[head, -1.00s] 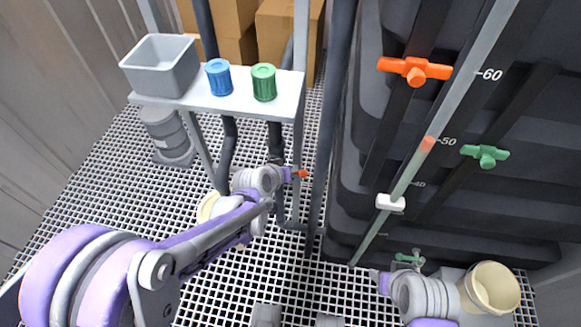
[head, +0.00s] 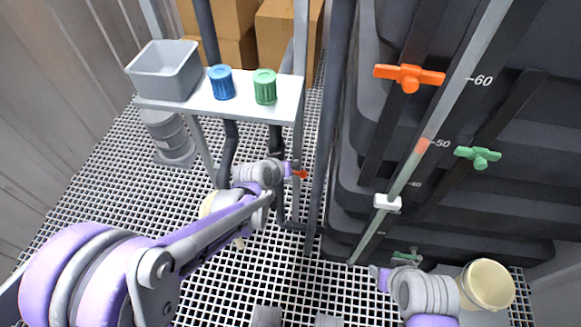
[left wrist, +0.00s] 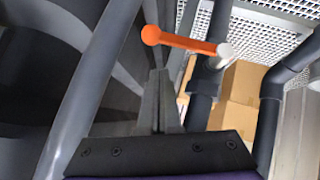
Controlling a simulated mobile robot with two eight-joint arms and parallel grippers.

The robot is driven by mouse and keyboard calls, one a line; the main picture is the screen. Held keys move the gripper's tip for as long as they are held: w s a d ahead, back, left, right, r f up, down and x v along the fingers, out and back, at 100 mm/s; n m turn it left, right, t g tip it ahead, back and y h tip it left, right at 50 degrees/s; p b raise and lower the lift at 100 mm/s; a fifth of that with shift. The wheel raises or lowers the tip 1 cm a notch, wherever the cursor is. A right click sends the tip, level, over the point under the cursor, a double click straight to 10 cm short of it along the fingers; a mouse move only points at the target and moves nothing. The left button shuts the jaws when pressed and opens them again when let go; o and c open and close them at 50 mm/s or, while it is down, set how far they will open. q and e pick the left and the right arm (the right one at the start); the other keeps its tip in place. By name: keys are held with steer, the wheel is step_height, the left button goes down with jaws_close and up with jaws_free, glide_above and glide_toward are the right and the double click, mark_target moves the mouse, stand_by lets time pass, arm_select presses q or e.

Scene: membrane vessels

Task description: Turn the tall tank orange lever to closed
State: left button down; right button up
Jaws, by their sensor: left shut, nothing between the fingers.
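A small orange lever (head: 300,174) shows low beside the dark upright pipe in the head view. In the left wrist view it is an orange bar (left wrist: 188,43) with a round end and a pale metal hub at its right. My left gripper (head: 289,170) is right beside it; its fingers (left wrist: 158,82) are shut and empty, just below the bar in the wrist picture. I cannot tell whether they touch it. A larger orange T-shaped lever (head: 409,77) is on the dark tank (head: 470,215). My right gripper (head: 376,277) is low at the right, its fingers unclear.
Green levers show on the tank's right (head: 478,157) and near my right gripper (head: 407,257). A shelf (head: 240,108) holds a grey bin (head: 165,70), a blue cap (head: 221,82) and a green cap (head: 265,87). Cardboard boxes (head: 285,35) stand behind. Pipes stand close to my left gripper.

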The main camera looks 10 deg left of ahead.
arm_select(q)
steer(key=s+r+p, duration=0.1)
steer(key=s+r, duration=0.6)
steer(key=shift+a+r, duration=0.15)
steer(key=shift+r, duration=0.25)
arm_select(e)
step_height(320, 180, up, 3)
steer(key=shift+f, duration=0.15)
arm_select(q)
steer(key=shift+s, duration=0.1)
steer(key=s+a+r+g+y+p, duration=0.1)
steer(key=s+a+r+p, duration=0.1)
steer(key=s, duration=0.4)
steer(key=s+a+r+m+g+y+p, duration=0.1)
steer(key=s+a+r+p, duration=0.2)
steer(key=s, duration=0.4)
steer(key=s+a+r+g+y+p, duration=0.1)
steer(key=s+a+r+p, duration=0.2)
steer(key=s+a+p, duration=0.1)
steer(key=shift+s+a+g+y+p, duration=0.3)
steer(key=shift+s+a+p, duration=0.15)
steer(key=shift+s, duration=0.75)
arm_select(e)
step_height(320, 180, up, 10)
steer(key=w, duration=0.1)
steer(key=shift+w+r+t, duration=0.2)
steer(key=shift+w+t, duration=0.1)
steer(key=shift+w, duration=0.1)
